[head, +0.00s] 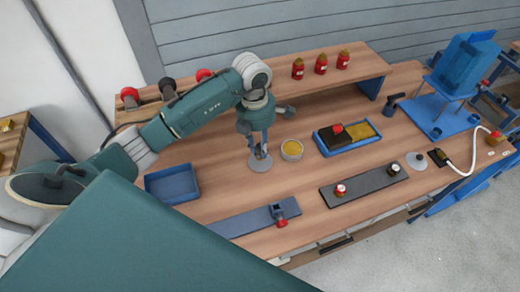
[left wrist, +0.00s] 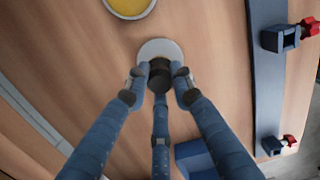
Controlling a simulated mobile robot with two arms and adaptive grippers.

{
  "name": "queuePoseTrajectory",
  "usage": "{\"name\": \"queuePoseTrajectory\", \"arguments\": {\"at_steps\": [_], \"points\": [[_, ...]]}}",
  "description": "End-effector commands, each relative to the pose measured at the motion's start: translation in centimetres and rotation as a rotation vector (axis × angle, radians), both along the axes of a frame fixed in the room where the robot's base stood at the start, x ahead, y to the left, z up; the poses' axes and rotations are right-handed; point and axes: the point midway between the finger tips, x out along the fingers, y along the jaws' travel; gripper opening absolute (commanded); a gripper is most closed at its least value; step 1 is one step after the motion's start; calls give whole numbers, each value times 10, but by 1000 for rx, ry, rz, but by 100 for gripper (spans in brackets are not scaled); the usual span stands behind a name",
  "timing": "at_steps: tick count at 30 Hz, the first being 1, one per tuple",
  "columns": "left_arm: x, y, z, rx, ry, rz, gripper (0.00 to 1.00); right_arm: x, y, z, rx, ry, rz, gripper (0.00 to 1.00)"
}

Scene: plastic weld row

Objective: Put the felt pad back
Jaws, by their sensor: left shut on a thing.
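A round pale grey disc (head: 257,165) with a black knob is under my left gripper, at the middle of the bench; I take it for the felt pad. My left gripper (head: 261,152) points down and is shut on the black knob. The left wrist view shows the disc (left wrist: 157,46) and the fingers (left wrist: 160,84) around the knob. I cannot tell whether the disc touches the bench. A similar grey disc with a dark knob (head: 416,160) lies at the right of the bench. My right gripper is not in view.
A round tin with yellow contents (head: 291,150) stands just right of the disc. A blue tray (head: 327,150) holds a black block and a yellow surface. An empty blue tray (head: 172,187) is at left. Dark strips with clamps (head: 240,222) lie in front. Red bottles (head: 320,64) stand on the shelf.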

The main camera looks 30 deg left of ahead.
Motion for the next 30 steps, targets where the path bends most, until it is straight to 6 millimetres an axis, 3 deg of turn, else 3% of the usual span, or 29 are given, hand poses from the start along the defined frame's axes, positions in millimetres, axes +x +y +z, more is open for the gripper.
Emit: {"name": "queuePoseTrajectory", "arguments": {"at_steps": [6, 16, 17, 19, 30], "points": [[-1, 0, -27, -1, 2, 1, 0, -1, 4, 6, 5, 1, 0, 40], [0, 0, -32, 1, 1, 0, 0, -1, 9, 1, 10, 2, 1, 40], [0, 0, -31, 0, 0, 0, 27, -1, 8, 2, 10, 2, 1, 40], [0, 0, -30, -1, 1, 0, 41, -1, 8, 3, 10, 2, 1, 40], [0, -1, -25, -1, 1, 0, 42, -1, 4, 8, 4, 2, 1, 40]]}}
